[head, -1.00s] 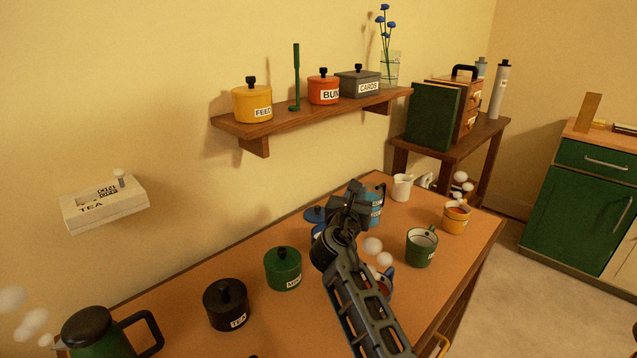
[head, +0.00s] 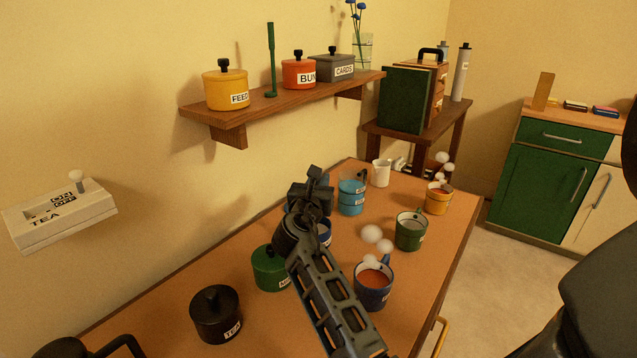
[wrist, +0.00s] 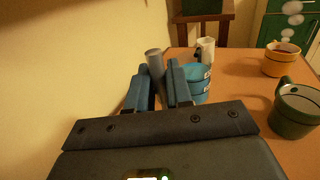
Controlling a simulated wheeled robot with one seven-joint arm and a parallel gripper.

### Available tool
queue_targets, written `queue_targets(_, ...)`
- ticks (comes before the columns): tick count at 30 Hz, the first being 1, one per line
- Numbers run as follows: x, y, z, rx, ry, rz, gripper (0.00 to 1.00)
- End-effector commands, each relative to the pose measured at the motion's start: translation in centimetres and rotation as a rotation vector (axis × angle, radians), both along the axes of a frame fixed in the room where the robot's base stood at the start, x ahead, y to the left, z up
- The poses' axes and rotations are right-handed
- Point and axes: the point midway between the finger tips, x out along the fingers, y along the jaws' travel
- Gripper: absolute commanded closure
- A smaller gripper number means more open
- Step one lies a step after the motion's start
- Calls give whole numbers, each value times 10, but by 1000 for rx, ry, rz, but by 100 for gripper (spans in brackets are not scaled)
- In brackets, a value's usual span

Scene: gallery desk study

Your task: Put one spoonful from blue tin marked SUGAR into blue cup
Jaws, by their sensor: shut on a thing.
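My gripper (head: 314,182) is above the back part of the desk. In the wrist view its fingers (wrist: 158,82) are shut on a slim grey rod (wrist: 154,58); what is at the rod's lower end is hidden. A blue tin (head: 325,233) stands behind and below my wrist, mostly hidden, and no SUGAR label is readable. The blue cup (head: 373,292), holding a reddish-brown drink under white steam puffs, stands to the right of my forearm. My gripper is behind and left of the cup, apart from it.
Light blue stacked containers (head: 352,197), a white jug (head: 381,173), a green cup (head: 410,232) and a yellow cup (head: 438,197) stand on the desk (head: 435,270). Green (head: 270,270) and black TEA (head: 216,315) tins are left. A wall shelf (head: 290,105) overhangs. A dark unidentified shape (head: 605,290) fills the right edge.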

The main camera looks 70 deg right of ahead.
Motion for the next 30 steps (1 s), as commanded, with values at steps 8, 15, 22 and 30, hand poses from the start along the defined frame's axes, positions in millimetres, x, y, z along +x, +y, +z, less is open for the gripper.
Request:
queue_targets(8, 0, 0, -27, 0, 0, 1, 100)
queue_targets(15, 0, 0, -46, -1, 2, 0, 100)
queue_targets(22, 0, 0, -67, 0, 1, 0, 100)
queue_targets(30, 0, 0, -80, -1, 0, 0, 100)
